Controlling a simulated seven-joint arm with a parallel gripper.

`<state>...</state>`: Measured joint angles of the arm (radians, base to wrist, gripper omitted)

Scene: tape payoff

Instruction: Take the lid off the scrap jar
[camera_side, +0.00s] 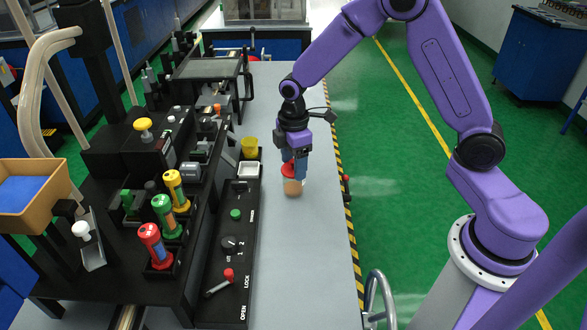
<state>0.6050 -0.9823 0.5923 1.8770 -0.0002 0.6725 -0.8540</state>
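The scrap jar (293,187) stands upright on the grey table, clear-walled with tan content. Its red lid (288,170) sits at the top of the jar. My gripper (297,166) points down right at the lid, with its blue fingers beside or behind the lid's right part. The view is too small to show whether the fingers touch the lid or how far apart they are.
Left of the jar is a black control panel with a green button (236,214), a dial (229,243) and a red-knobbed lever (228,275). The table is clear in front of the jar.

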